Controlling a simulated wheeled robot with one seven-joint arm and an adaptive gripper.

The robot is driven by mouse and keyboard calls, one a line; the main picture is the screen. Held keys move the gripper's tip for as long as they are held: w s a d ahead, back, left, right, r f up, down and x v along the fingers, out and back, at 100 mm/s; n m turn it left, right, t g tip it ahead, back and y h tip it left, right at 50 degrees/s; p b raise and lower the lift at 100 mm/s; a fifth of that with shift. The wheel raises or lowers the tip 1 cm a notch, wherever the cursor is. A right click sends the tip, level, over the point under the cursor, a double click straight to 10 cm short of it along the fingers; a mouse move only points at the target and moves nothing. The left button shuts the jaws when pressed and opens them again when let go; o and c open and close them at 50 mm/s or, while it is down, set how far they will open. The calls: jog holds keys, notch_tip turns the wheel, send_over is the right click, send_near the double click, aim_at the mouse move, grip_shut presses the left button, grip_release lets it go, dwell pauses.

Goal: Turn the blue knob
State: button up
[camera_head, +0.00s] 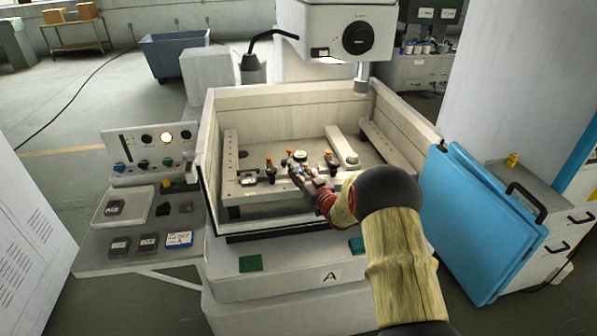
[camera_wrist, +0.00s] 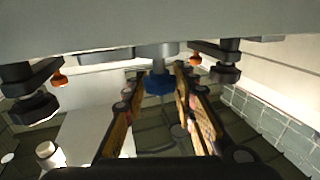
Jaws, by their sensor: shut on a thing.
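A blue knob (camera_wrist: 158,85) shows in the wrist view on the end of a pale shaft under a grey block. The two fingers of my gripper (camera_wrist: 158,76) stand on either side of it and are shut on it. In the head view my gripper (camera_head: 298,170) reaches into the machine's open tank, at the clamping fixtures on the near rail. There the knob is mostly hidden by the fingers.
The tank wall (camera_head: 206,165) rises on the left, and the machine head (camera_head: 337,30) hangs above the back. A control panel (camera_head: 150,150) with several small knobs stands left. A blue folded panel (camera_head: 480,225) leans at right.

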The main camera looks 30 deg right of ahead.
jog(key=shift+r, duration=0.1)
jog(key=o, duration=1.1)
jog(key=shift+o, duration=0.3)
jog(key=shift+s, duration=0.1)
jog(key=s, duration=1.1)
jog(key=shift+s+d, duration=0.15)
jog(key=shift+s, duration=0.25)
